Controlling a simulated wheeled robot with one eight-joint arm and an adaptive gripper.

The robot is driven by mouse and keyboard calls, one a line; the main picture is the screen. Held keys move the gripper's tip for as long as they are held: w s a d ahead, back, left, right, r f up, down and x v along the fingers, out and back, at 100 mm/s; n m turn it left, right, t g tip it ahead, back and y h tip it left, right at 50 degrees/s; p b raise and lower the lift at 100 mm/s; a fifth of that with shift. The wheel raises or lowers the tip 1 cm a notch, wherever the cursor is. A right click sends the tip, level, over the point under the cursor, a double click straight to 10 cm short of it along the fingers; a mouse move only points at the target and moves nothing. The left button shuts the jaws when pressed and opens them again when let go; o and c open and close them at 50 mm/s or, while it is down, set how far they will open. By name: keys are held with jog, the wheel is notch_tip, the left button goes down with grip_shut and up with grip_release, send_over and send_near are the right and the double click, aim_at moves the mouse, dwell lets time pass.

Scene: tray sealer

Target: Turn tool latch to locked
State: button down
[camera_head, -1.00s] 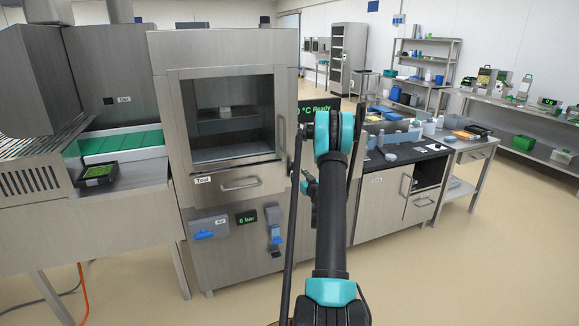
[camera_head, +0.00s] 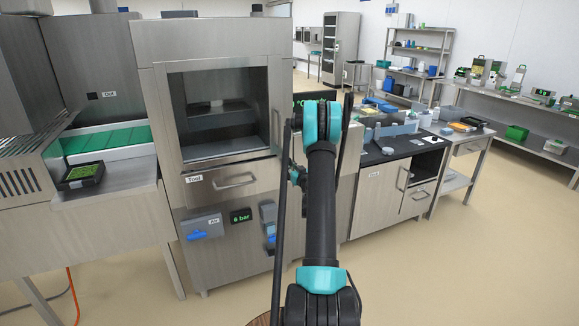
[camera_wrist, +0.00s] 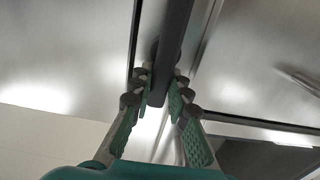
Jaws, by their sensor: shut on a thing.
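In the wrist view, my gripper (camera_wrist: 160,90) is shut on a dark straight bar (camera_wrist: 176,30) that passes between its green-padded fingers. The bar looks like the tool latch's lever, but its full shape and any lock marking are not visible.
The sealer (camera_head: 150,45) stands directly ahead. Below its drawer are a blue-levered Air box (camera_head: 203,227) and a 6 bar display (camera_head: 241,216). A conveyor with a dark tray (camera_head: 82,177) is at left, a black-topped counter (camera_head: 375,156) at right. Floor is clear at right.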

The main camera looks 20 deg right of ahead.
jog(key=shift+m, duration=0.3)
jog(key=shift+d+f+m, duration=0.5)
jog(key=shift+m, duration=2.4)
jog(key=shift+d+f+m, duration=0.45)
jog(key=shift+m, duration=2.45)
jog(key=shift+d+f+m, duration=0.5)
jog(key=shift+m, duration=2.4)
jog(key=c, duration=1.4)
grip_release()
jog(key=shift+c, duration=0.2)
jog(key=shift+r, duration=0.1)
